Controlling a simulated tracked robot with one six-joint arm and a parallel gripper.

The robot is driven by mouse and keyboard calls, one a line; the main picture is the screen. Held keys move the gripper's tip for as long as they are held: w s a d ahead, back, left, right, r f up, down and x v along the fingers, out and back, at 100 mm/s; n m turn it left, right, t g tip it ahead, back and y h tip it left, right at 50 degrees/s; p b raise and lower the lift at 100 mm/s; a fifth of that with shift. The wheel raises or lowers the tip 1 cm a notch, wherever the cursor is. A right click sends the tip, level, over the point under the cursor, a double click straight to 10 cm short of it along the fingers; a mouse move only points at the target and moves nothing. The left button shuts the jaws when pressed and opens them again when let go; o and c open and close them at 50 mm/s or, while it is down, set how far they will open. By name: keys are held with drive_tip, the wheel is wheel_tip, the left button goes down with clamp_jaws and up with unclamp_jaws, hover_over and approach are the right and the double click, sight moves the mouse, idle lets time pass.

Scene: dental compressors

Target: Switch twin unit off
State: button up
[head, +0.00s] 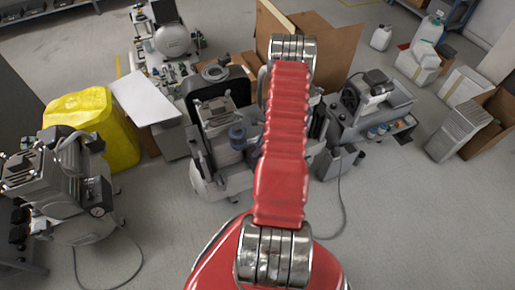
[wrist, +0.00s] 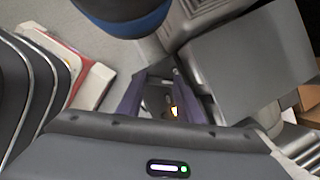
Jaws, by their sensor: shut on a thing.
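The twin unit (head: 222,135), a compressor with a pale tank and motor heads, stands in the middle of the head view. My red arm reaches over it and covers its right part. My gripper (wrist: 165,78) shows in the wrist view, with its dark purple fingers pointing away from the camera. It is shut on a small dark part between the fingertips, which I cannot clearly make out. The switch is not clearly visible.
A grey box (wrist: 252,62) is close on the right in the wrist view, and a dark blue-banded cylinder (wrist: 125,18) is above. A yellow-covered item (head: 95,125) and another compressor (head: 60,190) stand left. A grey unit (head: 370,105) stands right. Front floor is clear.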

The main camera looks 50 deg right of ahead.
drive_tip(key=shift+n, duration=0.4)
drive_tip(key=shift+w+d+n+g+y, duration=0.1)
drive_tip(key=shift+n+g+y, duration=0.4)
drive_tip(key=shift+n, duration=1.05)
drive_tip(key=shift+w+d+n+g+y, duration=0.1)
drive_tip(key=shift+n+g+y, duration=0.35)
drive_tip(key=shift+n, duration=1.1)
drive_tip(key=o, duration=1.1)
drive_tip(key=shift+s, duration=0.1)
drive_tip(key=shift+r, duration=0.1)
drive_tip(key=v, duration=1.3)
drive_tip(key=shift+s+d+r, duration=0.15)
drive_tip(key=shift+d+r, duration=0.05)
drive_tip(key=shift+d, duration=0.05)
drive_tip(key=shift+n, duration=0.4)
